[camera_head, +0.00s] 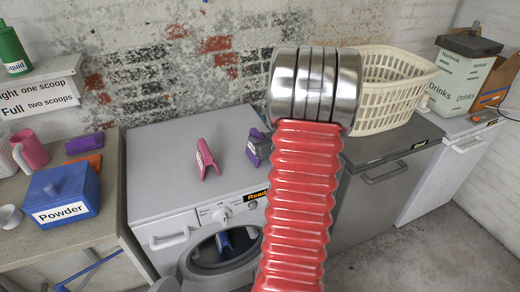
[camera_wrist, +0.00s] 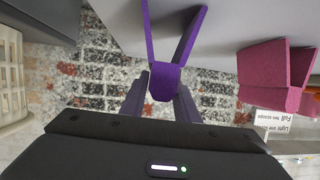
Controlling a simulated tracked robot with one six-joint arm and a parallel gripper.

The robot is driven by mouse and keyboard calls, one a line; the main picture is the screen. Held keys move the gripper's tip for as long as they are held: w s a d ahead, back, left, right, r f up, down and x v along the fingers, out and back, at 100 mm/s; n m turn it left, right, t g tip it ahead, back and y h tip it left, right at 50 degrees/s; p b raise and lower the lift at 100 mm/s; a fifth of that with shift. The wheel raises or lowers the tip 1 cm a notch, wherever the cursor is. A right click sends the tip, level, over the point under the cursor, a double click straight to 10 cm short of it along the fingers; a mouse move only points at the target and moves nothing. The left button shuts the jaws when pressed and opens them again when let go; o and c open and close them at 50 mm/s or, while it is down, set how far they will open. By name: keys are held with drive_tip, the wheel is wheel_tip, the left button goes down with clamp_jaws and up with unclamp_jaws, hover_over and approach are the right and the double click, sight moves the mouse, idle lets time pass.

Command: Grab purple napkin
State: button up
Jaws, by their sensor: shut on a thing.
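The purple napkin (camera_wrist: 165,82), folded like a small tent, stands on top of the washing machine (camera_head: 165,140). In the wrist view its folded ridge is between the two fingers of my gripper (camera_wrist: 160,90), which is shut on it. In the head view part of the purple napkin (camera_head: 257,134) shows just left of my red arm, which hides the rest and most of my gripper.
A pink folded napkin (camera_head: 206,158) stands left of the purple one on the machine, apart from it. A cream basket (camera_head: 388,95) sits on the grey unit to the right. A blue Powder box (camera_head: 66,190) and a pink mug (camera_head: 32,150) stand on the left counter.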

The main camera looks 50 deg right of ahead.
clamp_jaws()
idle(0.4)
wheel_tip(320, 180, up, 10)
drive_tip(key=shift+r, duration=0.1)
idle(0.5)
idle(0.4)
